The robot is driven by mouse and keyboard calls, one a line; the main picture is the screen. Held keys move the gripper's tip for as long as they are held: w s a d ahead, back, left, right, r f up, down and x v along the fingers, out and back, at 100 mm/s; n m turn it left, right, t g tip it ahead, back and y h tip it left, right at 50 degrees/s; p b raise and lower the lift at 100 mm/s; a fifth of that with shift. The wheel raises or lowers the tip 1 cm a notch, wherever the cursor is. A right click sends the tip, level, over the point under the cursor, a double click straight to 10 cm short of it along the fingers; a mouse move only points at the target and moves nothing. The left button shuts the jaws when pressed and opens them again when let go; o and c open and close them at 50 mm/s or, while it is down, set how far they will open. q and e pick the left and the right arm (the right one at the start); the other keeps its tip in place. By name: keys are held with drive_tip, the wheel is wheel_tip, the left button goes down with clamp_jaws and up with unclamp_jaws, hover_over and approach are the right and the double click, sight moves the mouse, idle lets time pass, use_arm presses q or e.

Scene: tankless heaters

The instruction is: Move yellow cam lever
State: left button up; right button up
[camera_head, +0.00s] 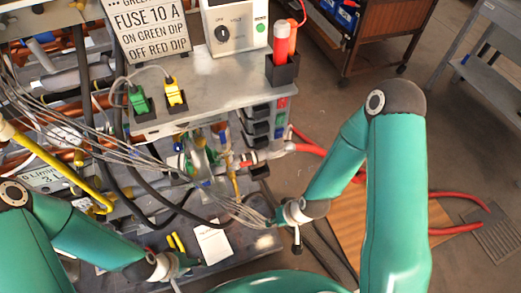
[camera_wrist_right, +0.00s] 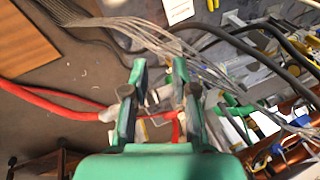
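I cannot tell for sure which yellow part is the cam lever. In the head view a small yellow part (camera_head: 233,186) hangs below the pipe fittings, left of my right gripper (camera_head: 280,214). Two short yellow handles (camera_head: 175,242) lie lower, near my left gripper (camera_head: 180,264). In the right wrist view a small yellow part (camera_wrist_right: 277,149) sits among copper pipes at the lower right. My left gripper's fingers are small and partly hidden.
Grey cables (camera_head: 150,160) run across to my right gripper. A metal panel (camera_head: 200,95) holds a yellow plug (camera_head: 174,92) and a green plug (camera_head: 139,101). A yellow pipe (camera_head: 55,165) is at left. Red hoses (camera_head: 455,230) lie on the floor at right.

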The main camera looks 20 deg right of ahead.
drive_tip(key=w+d+f+t+h+b, duration=0.1)
drive_tip(key=w+d+f+t+b, duration=0.1)
drive_tip(key=w+b, duration=0.8)
drive_tip(key=w+d+f+n+t+h+b, duration=0.1)
drive_tip(key=w+d+f+t+b, duration=0.2)
drive_tip(key=w+b, duration=0.7)
drive_tip(key=w+d+f+n+t+h+b, duration=0.1)
drive_tip(key=w+d+f+t+b, duration=0.2)
drive_tip(key=w+f+t+b, duration=0.3)
drive_tip(key=shift+w+d+r+b+x, duration=0.25)
drive_tip(key=shift+b+x, duration=0.6)
drive_tip(key=shift+x, duration=1.3)
drive_tip(key=shift+w+d+r+b+x, duration=0.1)
drive_tip(key=shift+r+b+x, duration=0.55)
drive_tip(key=shift+x, duration=1.45)
drive_tip(key=shift+w+d+r+b+x, duration=0.15)
drive_tip(key=shift+b+x, duration=0.95)
drive_tip(key=shift+x, duration=1.05)
drive_tip(key=shift+s, duration=0.1)
drive_tip(key=shift+c, duration=0.3)
drive_tip(key=shift+f, duration=0.1)
clamp_jaws()
